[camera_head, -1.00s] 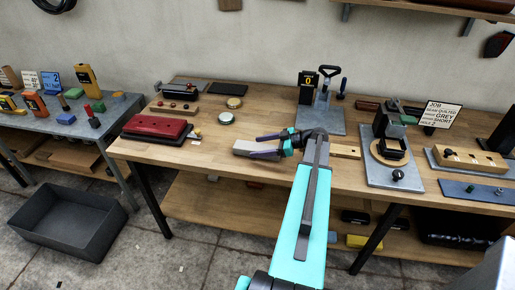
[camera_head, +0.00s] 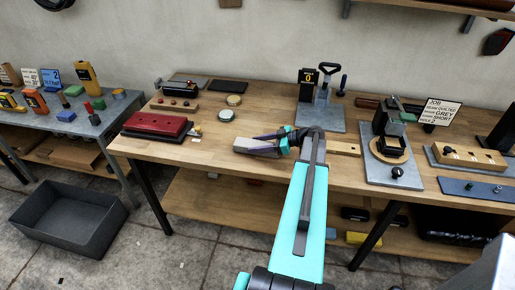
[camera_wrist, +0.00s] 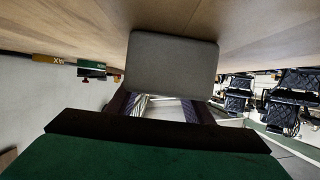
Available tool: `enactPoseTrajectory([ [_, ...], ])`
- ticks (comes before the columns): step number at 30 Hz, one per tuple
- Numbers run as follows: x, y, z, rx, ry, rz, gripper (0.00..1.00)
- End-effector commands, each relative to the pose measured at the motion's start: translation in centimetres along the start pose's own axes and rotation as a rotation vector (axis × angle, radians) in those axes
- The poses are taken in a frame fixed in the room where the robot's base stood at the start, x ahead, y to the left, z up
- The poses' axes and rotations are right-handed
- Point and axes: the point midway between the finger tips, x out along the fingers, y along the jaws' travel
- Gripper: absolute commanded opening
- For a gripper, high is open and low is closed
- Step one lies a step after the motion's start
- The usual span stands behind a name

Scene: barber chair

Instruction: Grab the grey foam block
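The grey foam block (camera_head: 246,145) is a light grey, rounded slab on the near part of the wooden workbench. My gripper (camera_head: 264,144) reaches it from the right, with one dark purple finger along its far side and one along its near side. In the wrist view the block (camera_wrist: 171,66) fills the upper middle and covers the fingertips (camera_wrist: 166,103). Whether both fingers press on the block is hidden. Any gap between the block and the bench top is too small to make out.
A press on a grey plate (camera_head: 322,118) stands behind my gripper. A job sign (camera_head: 441,113) stands at the right. A dark bin (camera_head: 68,215) is on the floor.

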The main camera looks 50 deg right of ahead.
Motion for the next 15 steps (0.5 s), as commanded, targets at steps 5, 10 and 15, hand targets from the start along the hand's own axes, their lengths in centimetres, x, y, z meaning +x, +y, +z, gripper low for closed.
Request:
enactPoseTrajectory([
  [5,-0.04,0.02,0.0,0.0,0.0,0.0,0.24],
  [10,-0.06,0.02,-0.05,0.0,0.0,0.0,0.24],
  [15,-0.2,0.0,-0.4,-0.001,0.0,0.0,0.24],
])
